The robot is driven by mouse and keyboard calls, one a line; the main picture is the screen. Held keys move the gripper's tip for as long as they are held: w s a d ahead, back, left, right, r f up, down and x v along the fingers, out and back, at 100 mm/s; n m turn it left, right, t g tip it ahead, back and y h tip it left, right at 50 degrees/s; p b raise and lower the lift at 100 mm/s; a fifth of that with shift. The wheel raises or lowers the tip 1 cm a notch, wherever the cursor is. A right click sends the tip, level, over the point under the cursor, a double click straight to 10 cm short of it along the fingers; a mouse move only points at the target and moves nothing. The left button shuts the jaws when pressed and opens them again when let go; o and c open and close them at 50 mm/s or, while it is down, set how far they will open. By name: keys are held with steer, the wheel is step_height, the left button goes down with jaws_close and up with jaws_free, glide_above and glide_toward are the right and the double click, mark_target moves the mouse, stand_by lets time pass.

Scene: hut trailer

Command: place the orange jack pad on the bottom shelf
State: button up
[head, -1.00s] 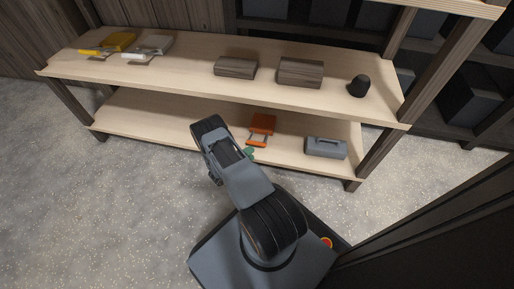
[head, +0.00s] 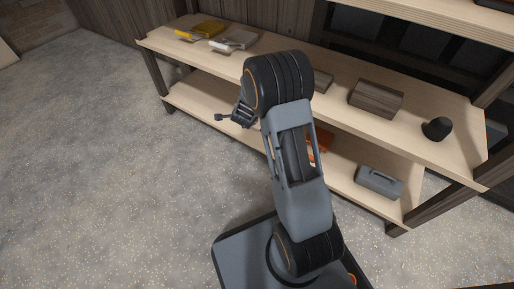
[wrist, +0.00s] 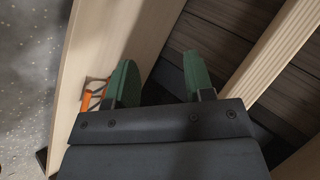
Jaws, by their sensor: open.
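The orange jack pad (head: 321,143) lies on the bottom shelf (head: 197,101) of the light wooden rack, and my raised arm hides part of it in the head view. In the wrist view, part of the orange pad (wrist: 87,101) and a thin handle-like loop show left of my left finger, apart from the fingers. My gripper (wrist: 160,70) has two green fingers spread wide with nothing between them.
The top shelf (head: 330,103) holds yellow and white items (head: 205,29) at the left, brown blocks (head: 376,97) and a dark rounded object (head: 437,128). A grey case (head: 380,182) sits right of the pad on the bottom shelf. The speckled floor (head: 90,150) at left is clear.

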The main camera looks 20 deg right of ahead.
steer(key=s+a+r+n+y, duration=0.4)
steer(key=s+a+r+n, duration=0.2)
steer(key=r+n, duration=0.15)
steer(key=s+r+n+g, duration=0.2)
steer(key=s+n, duration=0.2)
steer(key=s, duration=0.3)
steer(key=s+a+r+n+g, duration=0.1)
steer(key=s+r+n+g, duration=0.1)
steer(key=s, duration=0.6)
steer(key=s+a+r+n+g, duration=0.1)
steer(key=s+r+n+g, duration=0.1)
steer(key=s+n, duration=0.4)
steer(key=shift+s+r, duration=0.7)
steer(key=shift+r, duration=0.1)
steer(key=shift+a, duration=0.1)
step_height(320, 180, up, 41)
steer(key=n+t+p, duration=0.1)
steer(key=p, duration=3.8)
steer(key=shift+w+d+h, duration=0.25)
steer(key=shift+d+h, duration=0.15)
steer(key=shift+d, duration=0.05)
